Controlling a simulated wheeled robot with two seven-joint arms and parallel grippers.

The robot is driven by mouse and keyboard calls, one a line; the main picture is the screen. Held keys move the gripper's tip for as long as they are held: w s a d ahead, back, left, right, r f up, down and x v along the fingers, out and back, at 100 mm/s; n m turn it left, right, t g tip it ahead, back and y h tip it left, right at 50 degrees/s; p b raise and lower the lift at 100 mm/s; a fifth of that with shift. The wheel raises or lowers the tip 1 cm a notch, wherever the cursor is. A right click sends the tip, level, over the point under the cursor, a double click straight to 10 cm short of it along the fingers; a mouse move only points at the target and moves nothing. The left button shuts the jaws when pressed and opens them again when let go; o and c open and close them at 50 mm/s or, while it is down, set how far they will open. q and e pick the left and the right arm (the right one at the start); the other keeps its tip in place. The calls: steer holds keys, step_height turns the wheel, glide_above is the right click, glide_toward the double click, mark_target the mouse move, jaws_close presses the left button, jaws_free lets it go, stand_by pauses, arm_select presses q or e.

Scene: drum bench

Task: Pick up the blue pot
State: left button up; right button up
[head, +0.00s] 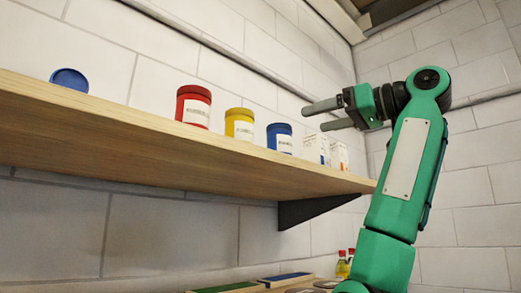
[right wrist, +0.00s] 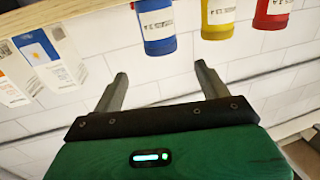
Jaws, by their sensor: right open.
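The blue pot (head: 280,138), with a white label, stands upright on the wooden shelf (head: 150,139), right of the yellow pot. My right gripper (head: 315,117) is open and empty, above and to the right of the blue pot, its fingers pointing left. In the right wrist view, which looks upside down, the blue pot (right wrist: 157,27) shows beyond the open fingertips (right wrist: 161,72), apart from them. Nothing is between the fingers. My left gripper is not in view.
A yellow pot (head: 239,124) and a red pot (head: 193,106) stand left of the blue one; small white boxes (head: 316,149) stand close on its right. A blue round thing (head: 69,79) lies far left. A dark bracket (head: 312,208) and small bottles (head: 342,265) show below the shelf.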

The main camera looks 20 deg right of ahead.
mark_target(290, 126)
steer(key=p+x, duration=0.3)
steer(key=x, duration=0.4)
steer(key=shift+w+a+r+p, duration=0.1)
steer(key=shift+w+a+p, duration=0.1)
steer(key=shift+p, duration=0.15)
steer(key=shift+w+a, duration=0.1)
steer(key=shift+w, duration=0.05)
steer(key=shift+w+a+p, duration=0.4)
steer(key=shift+w+p, duration=0.2)
steer(key=shift+p, duration=0.55)
steer(key=p+x, duration=0.1)
steer(key=x, duration=0.2)
steer(key=shift+w+a+f+p, duration=0.15)
steer(key=shift+f+p, duration=0.25)
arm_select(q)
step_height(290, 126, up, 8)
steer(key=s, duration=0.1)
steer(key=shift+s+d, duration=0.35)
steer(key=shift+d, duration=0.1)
arm_select(e)
steer(key=c, duration=1.1)
